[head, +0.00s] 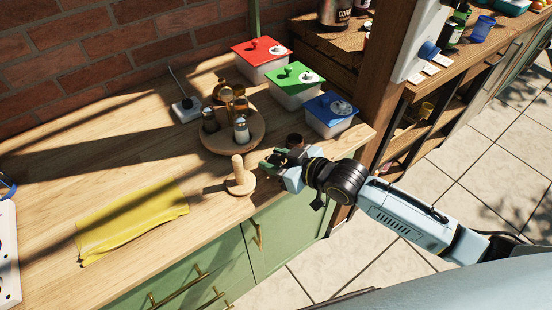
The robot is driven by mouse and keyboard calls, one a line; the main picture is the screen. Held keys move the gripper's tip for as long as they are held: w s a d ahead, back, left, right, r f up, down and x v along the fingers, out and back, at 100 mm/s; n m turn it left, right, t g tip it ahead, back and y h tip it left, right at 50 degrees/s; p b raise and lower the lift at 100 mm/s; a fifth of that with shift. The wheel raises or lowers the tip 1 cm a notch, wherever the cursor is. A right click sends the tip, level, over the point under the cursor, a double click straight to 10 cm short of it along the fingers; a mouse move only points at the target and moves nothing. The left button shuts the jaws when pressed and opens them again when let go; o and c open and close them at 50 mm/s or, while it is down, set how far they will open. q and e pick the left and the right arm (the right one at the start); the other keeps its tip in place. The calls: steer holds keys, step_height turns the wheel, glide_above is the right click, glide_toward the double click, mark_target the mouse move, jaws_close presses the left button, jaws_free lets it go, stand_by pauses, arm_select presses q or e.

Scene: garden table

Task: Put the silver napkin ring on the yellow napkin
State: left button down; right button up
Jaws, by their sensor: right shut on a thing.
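The yellow napkin (135,217) lies flat and slightly creased on the wooden counter at the left, near its front edge. My right gripper (272,161) is low over the counter near the front edge, to the right of the wooden peg stand. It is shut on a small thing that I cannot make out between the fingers. I cannot pick out the silver napkin ring clearly anywhere. My left gripper is out of view.
A wooden peg on a round base (240,180) stands between my right gripper and the napkin. The counter (115,165) behind the napkin is clear.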

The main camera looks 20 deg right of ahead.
steer(key=shift+f, duration=0.15)
steer(key=o, duration=1)
steer(key=shift+c, duration=0.2)
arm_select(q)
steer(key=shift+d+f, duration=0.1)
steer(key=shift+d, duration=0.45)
arm_select(e)
steer(key=shift+s+d+b, duration=0.4)
steer(key=shift+s, duration=0.05)
steer(key=v, duration=0.2)
steer(key=p+v, duration=0.1)
steer(key=v, duration=0.1)
steer(key=shift+d+r, duration=0.2)
steer(key=shift+r, duration=0.2)
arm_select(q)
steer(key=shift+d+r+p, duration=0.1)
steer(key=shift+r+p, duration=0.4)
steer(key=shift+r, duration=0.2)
arm_select(e)
steer(key=v, duration=0.7)
steer(key=shift+s+d+r, duration=0.15)
steer(key=shift+s+d, duration=0.1)
